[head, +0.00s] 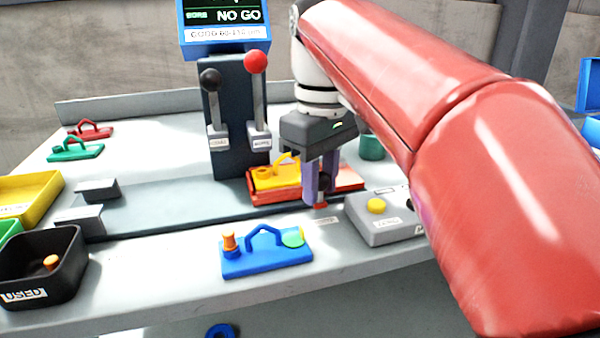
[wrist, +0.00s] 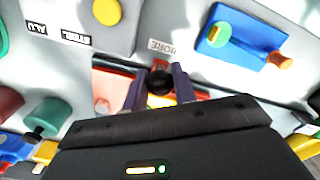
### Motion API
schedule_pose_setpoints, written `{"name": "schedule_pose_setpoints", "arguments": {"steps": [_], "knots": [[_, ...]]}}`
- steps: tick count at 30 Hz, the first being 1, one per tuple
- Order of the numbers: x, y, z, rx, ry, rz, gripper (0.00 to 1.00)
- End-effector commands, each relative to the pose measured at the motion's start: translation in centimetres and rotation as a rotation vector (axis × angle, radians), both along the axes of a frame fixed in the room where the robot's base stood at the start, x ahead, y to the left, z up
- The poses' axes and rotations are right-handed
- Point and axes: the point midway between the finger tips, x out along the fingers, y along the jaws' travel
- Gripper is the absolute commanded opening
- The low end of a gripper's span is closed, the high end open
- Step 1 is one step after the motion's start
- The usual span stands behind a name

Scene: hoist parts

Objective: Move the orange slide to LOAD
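The orange slide (head: 345,181) sits on the dark track in front of the column, toward the track's right end. A yellow part with an arched handle (head: 277,177) rests on its left portion. My gripper (head: 320,198) points down at the slide's front edge. In the wrist view, the gripper's purple fingers (wrist: 160,88) stand on both sides of a round black knob (wrist: 160,81). The knob nearly fills the gap; I cannot tell whether both fingers press on it. Part of the slide is hidden behind the fingers. The LOAD marking cannot be made out.
Two grey blocks (head: 97,189) stand at the track's left end, with bare track between. A blue part (head: 266,262) lies in front. A grey box with a yellow button (head: 376,205) is right of the gripper. A display reading NO GO (head: 224,20) tops the column with two levers.

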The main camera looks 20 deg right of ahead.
Motion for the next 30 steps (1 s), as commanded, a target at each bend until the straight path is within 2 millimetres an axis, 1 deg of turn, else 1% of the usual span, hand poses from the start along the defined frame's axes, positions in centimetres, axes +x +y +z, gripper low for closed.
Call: {"name": "schedule_pose_setpoints", "arguments": {"steps": [5,8,30], "knots": [[0.0,0.2,0.0,0.000,0.000,0.001,0.14],[0.0,1.2,0.1,0.000,0.000,0.003,0.14],[0.0,12.4,0.2,0.000,0.002,0.004,0.14]]}}
